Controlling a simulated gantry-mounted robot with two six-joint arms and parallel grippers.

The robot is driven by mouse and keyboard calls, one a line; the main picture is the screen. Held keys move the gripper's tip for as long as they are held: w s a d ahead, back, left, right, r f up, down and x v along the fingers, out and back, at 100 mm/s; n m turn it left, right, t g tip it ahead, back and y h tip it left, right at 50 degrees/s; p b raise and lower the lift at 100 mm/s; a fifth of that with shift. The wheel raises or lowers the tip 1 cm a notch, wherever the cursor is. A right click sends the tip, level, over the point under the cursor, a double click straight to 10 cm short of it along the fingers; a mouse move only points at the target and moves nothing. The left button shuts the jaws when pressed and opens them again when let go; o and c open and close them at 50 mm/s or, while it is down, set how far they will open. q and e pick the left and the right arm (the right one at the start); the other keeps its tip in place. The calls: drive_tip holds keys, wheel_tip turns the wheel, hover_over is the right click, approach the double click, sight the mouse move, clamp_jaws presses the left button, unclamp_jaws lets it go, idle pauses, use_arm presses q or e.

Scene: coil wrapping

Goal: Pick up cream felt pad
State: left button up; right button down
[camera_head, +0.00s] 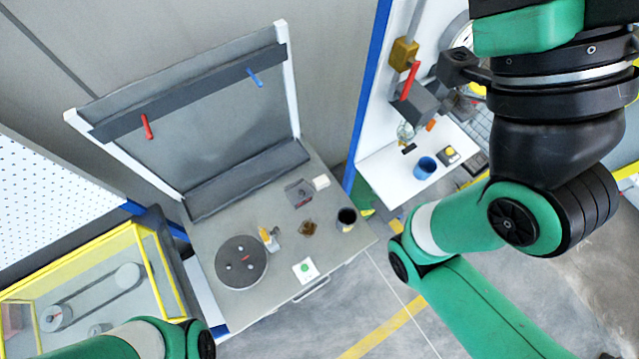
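A small cream-white block (321,182), which looks like the cream felt pad, lies near the back right of the grey workbench (212,224). It sits just right of a grey plate with a dark part on it (299,192). Nothing of mine touches it. My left arm shows only as a green link at the bottom left edge, and its gripper is out of the picture. My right arm fills the right side, well away from the pad, and I see no gripper fingers on it.
The bench also holds a dark round disc (240,262), a yellow-topped bottle (267,238), a brown item (308,228), a dark cup (346,219) and a white card with a green dot (305,270). A grey upright frame (215,110) stands along the back. A yellow-framed case (90,290) is left.

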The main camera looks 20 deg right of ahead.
idle(0.4)
drive_tip(key=shift+c, duration=0.6)
unclamp_jaws()
